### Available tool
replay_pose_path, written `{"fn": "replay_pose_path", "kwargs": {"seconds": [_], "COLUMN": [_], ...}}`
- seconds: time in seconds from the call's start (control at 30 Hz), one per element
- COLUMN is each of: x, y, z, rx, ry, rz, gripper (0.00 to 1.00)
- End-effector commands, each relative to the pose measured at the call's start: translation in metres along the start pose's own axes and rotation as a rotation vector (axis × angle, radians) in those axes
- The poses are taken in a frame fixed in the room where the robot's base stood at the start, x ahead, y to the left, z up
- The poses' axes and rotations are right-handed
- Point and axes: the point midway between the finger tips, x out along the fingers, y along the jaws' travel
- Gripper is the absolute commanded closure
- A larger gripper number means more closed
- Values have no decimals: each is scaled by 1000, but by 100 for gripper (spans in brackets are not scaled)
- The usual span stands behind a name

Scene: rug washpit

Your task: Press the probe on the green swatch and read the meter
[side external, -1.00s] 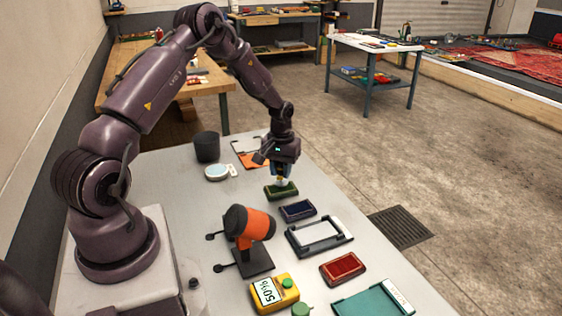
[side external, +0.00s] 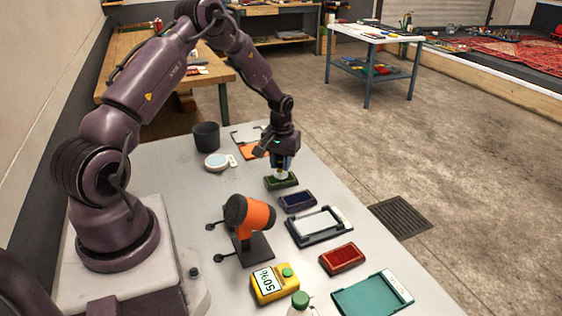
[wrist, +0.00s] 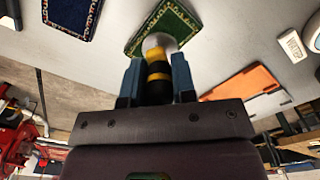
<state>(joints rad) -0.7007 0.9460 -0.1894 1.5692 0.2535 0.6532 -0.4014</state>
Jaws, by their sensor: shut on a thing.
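My gripper (side external: 284,163) is shut on the probe, which points down. In the wrist view my blue fingers (wrist: 157,80) clasp its yellow-and-black banded body (wrist: 157,68). The probe's pale round head (side external: 282,174) is over the near part of the green swatch (side external: 286,183) and looks to be on its surface; exact contact is hard to tell. The swatch has a yellow patterned border in the wrist view (wrist: 170,22). The yellow meter (side external: 272,287) stands at the front of the table. Its white display (side external: 266,283) appears to read 50%, turned sideways.
A blue swatch (side external: 297,201), a grey frame (side external: 320,227) and a red swatch (side external: 341,258) lie in a row nearer the camera. An orange device (side external: 254,216) on a stand is to their left. A dark cup (side external: 206,136) and a round white dish (side external: 215,161) sit farther back.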

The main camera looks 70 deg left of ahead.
Motion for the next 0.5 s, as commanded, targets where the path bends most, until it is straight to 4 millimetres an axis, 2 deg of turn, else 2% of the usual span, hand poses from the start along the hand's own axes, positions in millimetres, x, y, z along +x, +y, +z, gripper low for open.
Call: {"fn": "replay_pose_path", "kwargs": {"seconds": [0.5], "x": [6], "y": [0], "z": [0], "rx": [0], "ry": [0], "rz": [0], "gripper": [99]}}
